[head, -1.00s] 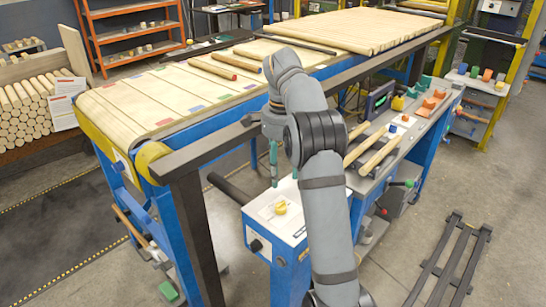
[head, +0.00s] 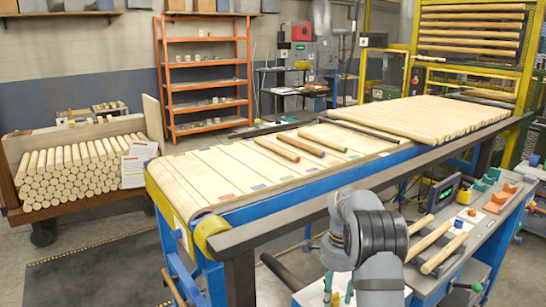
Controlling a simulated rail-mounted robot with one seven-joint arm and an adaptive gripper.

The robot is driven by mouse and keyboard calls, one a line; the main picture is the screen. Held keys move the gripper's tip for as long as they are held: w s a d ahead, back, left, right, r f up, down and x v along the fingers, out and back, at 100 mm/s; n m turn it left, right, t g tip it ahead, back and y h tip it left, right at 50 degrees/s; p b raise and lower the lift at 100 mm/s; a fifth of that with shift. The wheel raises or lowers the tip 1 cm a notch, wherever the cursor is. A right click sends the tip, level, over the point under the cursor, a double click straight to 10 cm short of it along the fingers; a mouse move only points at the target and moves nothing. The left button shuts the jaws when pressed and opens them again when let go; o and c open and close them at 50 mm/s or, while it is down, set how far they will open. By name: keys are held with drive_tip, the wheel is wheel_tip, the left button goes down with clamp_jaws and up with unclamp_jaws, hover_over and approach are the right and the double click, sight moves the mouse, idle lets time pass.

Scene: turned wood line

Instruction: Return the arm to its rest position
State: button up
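My arm (head: 378,240) is folded at the lower centre of the head view, in front of the dark front rail of the conveyor. Its grey elbow and black ring joint are near the picture's bottom. My gripper (head: 338,288) hangs below the wrist at the bottom edge, over the small white-topped stand (head: 312,292). Two green fingers show with a gap between them, and I see nothing held there. The fingertips are partly cut off by the frame.
The conveyor (head: 205,180) carries three loose turned handles (head: 300,145) and a row of wooden rods (head: 430,117) at its far end. A grey bench (head: 470,240) with pale handles (head: 430,245) is right of my arm. A crate of dowels (head: 70,170) stands left.

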idle(0.4)
wheel_tip(320, 180, up, 12)
wheel_tip(320, 180, down, 12)
drive_tip(key=shift+s+f, duration=0.1)
drive_tip(key=shift+f, duration=0.15)
drive_tip(key=shift+r+n+p, duration=0.25)
drive_tip(key=shift+n+p, duration=0.25)
drive_tip(key=shift+n, duration=0.4)
drive_tip(key=n+p, duration=0.1)
drive_tip(key=n, duration=0.1)
drive_tip(key=shift+r+n, duration=0.1)
drive_tip(key=shift+n, duration=0.3)
drive_tip(key=n+p, duration=0.1)
drive_tip(key=n, duration=0.1)
drive_tip(key=shift+n, duration=0.4)
drive_tip(key=n+p, duration=0.1)
drive_tip(key=n, duration=0.3)
drive_tip(key=n+p, duration=0.2)
drive_tip(key=n, duration=0.3)
drive_tip(key=shift+n, duration=0.4)
drive_tip(key=n+p, duration=0.2)
drive_tip(key=n, duration=0.3)
drive_tip(key=shift+n, duration=0.3)
